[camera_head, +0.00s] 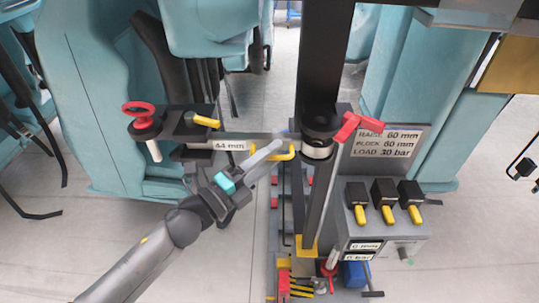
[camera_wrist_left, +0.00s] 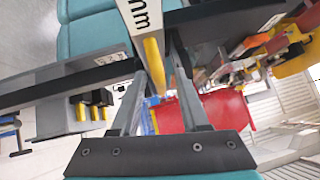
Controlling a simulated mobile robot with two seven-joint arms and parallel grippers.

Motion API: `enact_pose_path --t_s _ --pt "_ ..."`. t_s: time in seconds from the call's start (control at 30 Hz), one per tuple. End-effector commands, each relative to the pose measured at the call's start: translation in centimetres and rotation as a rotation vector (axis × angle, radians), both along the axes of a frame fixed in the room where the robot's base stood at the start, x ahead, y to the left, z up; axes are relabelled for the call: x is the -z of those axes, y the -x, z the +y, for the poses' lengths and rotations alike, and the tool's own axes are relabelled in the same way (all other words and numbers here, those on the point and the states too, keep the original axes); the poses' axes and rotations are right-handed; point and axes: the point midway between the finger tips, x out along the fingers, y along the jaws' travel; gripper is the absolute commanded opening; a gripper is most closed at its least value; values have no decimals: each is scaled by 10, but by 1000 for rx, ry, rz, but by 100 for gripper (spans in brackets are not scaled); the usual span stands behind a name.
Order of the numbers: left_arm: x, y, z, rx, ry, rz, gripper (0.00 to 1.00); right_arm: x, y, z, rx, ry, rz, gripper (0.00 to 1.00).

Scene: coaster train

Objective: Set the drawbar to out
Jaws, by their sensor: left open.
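A grey bar with a "44 mm" label (camera_head: 230,145) runs level between the left-hand unit and the dark upright post. A yellow handle (camera_head: 285,154) sits at its right end; I cannot tell for sure which part is the drawbar. My left gripper (camera_head: 278,146) is open at this yellow handle. In the left wrist view the yellow rod (camera_wrist_left: 154,62) shows between the two open fingers (camera_wrist_left: 160,80), under the white label (camera_wrist_left: 140,14). I cannot tell whether the fingers touch it. My right gripper is not in view.
A red handwheel (camera_head: 138,112) and a yellow-tipped lever (camera_head: 205,121) stand on the left. A red handle (camera_head: 352,127) is on the post by the sign plate (camera_head: 387,144). Several yellow-tipped switches (camera_head: 388,214) sit on the grey box at right.

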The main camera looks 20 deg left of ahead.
Motion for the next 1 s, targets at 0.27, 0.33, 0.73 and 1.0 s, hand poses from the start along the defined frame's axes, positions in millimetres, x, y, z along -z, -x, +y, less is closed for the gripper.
enact_pose_path --t_s 0.27,0.33,0.73,1.0 --pt "0 0 0 0 0 0 34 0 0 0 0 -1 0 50" --pt "0 0 0 0 0 -1 26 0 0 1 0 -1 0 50" --pt "0 0 0 0 0 -1 0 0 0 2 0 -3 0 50" --pt "0 0 0 0 0 0 0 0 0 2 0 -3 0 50"
